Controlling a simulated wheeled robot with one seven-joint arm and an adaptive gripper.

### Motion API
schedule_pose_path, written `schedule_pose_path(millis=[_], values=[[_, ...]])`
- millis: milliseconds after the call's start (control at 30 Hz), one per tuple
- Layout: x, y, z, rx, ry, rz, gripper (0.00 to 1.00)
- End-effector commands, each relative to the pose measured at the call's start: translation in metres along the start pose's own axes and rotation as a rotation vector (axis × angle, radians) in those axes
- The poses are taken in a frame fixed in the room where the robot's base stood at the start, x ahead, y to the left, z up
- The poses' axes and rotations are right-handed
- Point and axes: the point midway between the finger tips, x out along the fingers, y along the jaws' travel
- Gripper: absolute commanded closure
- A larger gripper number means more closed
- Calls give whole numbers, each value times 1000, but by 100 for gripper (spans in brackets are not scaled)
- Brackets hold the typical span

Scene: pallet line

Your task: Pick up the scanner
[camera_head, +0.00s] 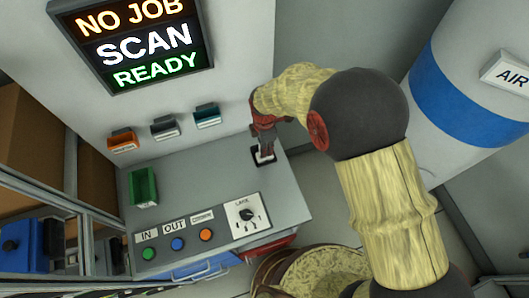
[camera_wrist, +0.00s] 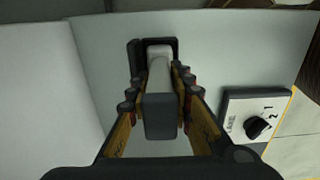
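The scanner (camera_wrist: 160,113) is a grey, block-ended upright thing with a paler shaft. Its far end sits in a dark square holder (camera_wrist: 133,57) on the grey console top.
The console (camera_head: 205,185) carries a knob panel (camera_head: 247,215), several coloured buttons and a green bin (camera_head: 143,187). Small orange, grey and teal holders (camera_head: 164,127) line the wall below a lit sign (camera_head: 138,45). A white-and-blue air tank (camera_head: 470,75) stands at right.

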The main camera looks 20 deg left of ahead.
Motion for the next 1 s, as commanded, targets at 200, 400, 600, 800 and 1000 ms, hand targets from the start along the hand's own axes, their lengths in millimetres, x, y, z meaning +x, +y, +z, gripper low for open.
schedule_pose_path(millis=[200,400,600,800,1000], values=[[0,0,0,0,0,0,93],[0,0,0,0,0,0,100],[0,0,0,0,0,1,100],[-1,0,0,0,0,1,100],[-12,1,0,0,0,3,100]])
